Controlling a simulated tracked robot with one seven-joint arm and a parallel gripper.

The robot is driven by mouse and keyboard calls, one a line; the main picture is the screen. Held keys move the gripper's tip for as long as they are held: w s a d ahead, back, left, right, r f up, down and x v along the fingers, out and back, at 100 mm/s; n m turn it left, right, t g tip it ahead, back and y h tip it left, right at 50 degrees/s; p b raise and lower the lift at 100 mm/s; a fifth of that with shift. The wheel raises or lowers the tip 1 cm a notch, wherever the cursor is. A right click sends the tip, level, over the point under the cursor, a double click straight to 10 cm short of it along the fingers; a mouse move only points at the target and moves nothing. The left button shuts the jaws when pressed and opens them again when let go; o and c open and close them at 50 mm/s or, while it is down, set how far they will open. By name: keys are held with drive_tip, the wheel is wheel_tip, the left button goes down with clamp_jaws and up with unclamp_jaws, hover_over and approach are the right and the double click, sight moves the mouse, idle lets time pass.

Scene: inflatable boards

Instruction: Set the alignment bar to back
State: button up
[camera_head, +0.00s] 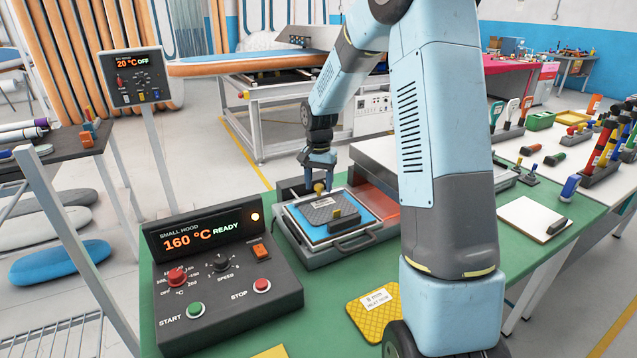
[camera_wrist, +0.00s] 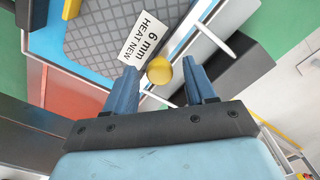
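A yellow knob (camera_head: 319,188) stands at the back edge of the drawer tray (camera_head: 350,243). It also shows in the wrist view (camera_wrist: 159,70). A thin pale metal strip, apparently the alignment bar (camera_wrist: 200,45), runs by the knob; its exact extent is unclear. My gripper (camera_head: 319,172) points down over the knob. In the wrist view my gripper (camera_wrist: 160,80) is open, with the knob between its fingers and a gap on each side. A grey gridded pad (camera_wrist: 100,35) labelled "6 mm HEAT NEW" lies on a blue sheet (camera_head: 365,218) in the tray.
The control box (camera_head: 225,280) in front left reads 160 °C READY. A yellow 8 mm pad (camera_head: 375,308) lies on the green bench (camera_head: 325,320). A clipboard (camera_head: 533,218) and tool racks stand to the right. A dark block (camera_head: 345,220) sits on the grey pad.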

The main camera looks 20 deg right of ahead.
clamp_jaws()
idle(0.4)
drive_tip(key=w, duration=0.2)
drive_tip(key=w+a, duration=0.1)
drive_tip(key=w, duration=0.1)
drive_tip(key=shift+w, duration=0.35)
drive_tip(key=shift+w+r, duration=0.1)
drive_tip(key=shift+o, duration=0.4)
unclamp_jaws()
